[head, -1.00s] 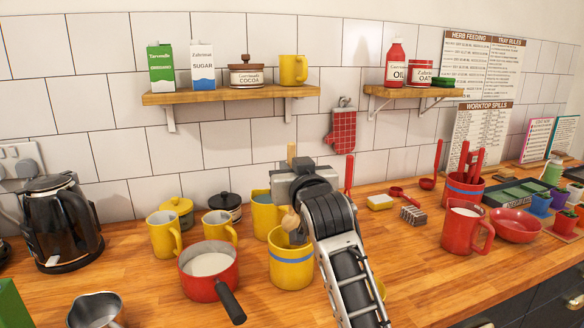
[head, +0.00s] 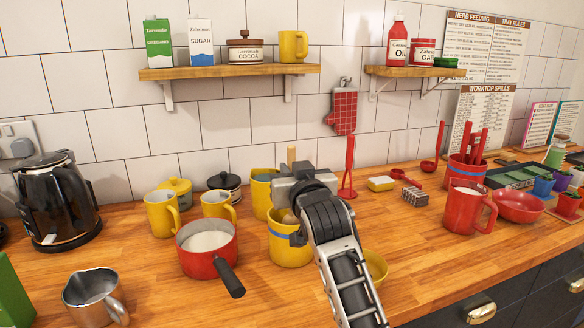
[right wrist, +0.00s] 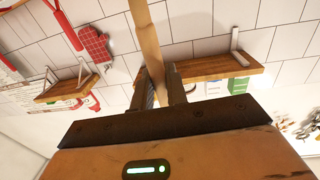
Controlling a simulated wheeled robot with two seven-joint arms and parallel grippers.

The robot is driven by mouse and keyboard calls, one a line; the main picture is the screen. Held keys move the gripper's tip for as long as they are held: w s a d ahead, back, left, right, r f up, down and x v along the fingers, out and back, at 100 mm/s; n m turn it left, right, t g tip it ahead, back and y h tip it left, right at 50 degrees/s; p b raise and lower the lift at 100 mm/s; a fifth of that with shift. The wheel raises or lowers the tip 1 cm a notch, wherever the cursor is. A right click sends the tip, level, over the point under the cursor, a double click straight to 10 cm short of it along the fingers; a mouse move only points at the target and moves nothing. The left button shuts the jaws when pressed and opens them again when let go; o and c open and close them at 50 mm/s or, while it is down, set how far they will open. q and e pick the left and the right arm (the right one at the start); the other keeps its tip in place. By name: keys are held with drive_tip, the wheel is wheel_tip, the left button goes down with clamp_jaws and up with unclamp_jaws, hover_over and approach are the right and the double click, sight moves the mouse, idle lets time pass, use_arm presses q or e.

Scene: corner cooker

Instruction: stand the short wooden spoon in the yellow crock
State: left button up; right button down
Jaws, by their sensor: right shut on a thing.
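My right gripper (head: 292,188) is shut on the short wooden spoon (head: 291,153), just above the yellow crock (head: 290,250) with a blue band. The spoon is about upright. Its handle end sticks up above the gripper and its rounded end shows below, at the crock's mouth. The gripper and arm hide part of the crock's rim, so how deep the spoon reaches is unclear. In the right wrist view, the spoon's pale shaft (right wrist: 146,35) passes between the two fingers (right wrist: 160,85). My left gripper is not in view.
Another yellow vessel (head: 262,196) stands right behind the crock. A red pan (head: 207,262) with milky contents is close on the left, its dark handle towards the front. A yellow bowl (head: 375,266) is at the right, partly behind my arm.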

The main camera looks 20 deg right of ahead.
drive_tip(key=shift+f+b, duration=0.55)
drive_tip(key=shift+f, duration=0.6)
drive_tip(key=shift+f+b, duration=0.55)
drive_tip(key=shift+f, duration=0.45)
drive_tip(key=c, duration=1.3)
unclamp_jaws()
use_arm(q)
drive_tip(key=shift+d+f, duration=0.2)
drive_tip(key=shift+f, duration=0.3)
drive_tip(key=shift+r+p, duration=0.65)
drive_tip(key=shift+p, duration=0.05)
use_arm(e)
drive_tip(key=shift+s+a, duration=0.1)
drive_tip(key=shift+s, duration=1.4)
